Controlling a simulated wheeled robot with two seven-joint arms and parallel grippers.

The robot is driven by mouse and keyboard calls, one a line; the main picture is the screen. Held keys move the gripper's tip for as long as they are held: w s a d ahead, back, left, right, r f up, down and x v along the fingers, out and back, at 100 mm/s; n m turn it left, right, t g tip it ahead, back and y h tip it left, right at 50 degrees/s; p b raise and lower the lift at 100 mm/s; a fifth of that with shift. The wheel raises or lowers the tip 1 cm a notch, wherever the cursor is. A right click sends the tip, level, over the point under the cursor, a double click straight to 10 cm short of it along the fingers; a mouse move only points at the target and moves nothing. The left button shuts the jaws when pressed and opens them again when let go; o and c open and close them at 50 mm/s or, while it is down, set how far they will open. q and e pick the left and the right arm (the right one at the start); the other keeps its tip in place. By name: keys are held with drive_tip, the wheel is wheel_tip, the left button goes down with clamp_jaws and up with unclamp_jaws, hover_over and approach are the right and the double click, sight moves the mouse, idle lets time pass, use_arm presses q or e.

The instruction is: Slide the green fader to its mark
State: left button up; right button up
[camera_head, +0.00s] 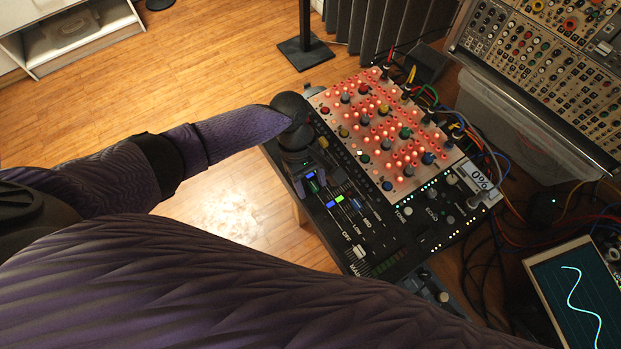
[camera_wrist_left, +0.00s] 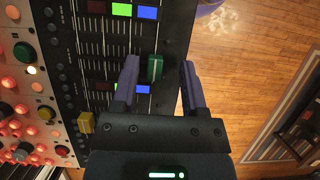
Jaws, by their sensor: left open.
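The green fader (camera_wrist_left: 155,68) is a small green cap on a black slotted panel in the left wrist view. It sits between the two fingers of my left gripper (camera_wrist_left: 159,64), closer to the left finger, with gaps showing on both sides. The gripper is open. Lit blocks lie on the panel: a green one (camera_wrist_left: 122,10) and a blue one (camera_wrist_left: 147,12) at the top, and another blue one (camera_wrist_left: 142,89) by the left finger. I cannot tell which is the mark. My right gripper is not in view.
A yellow cap (camera_wrist_left: 85,122) and rows of knobs lie left of the fingers in the wrist view. A red-lit knob panel (camera_head: 375,125) with cables fills the console's far side. A white fader cap (camera_head: 359,252) is nearby. Open wooden floor (camera_head: 215,85) lies left.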

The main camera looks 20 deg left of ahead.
use_arm(q)
drive_tip(key=p+v, duration=0.3)
drive_tip(key=v, duration=0.6)
drive_tip(key=shift+r, duration=0.35)
drive_tip(key=shift+w+a, duration=0.1)
drive_tip(key=shift+w, duration=0.05)
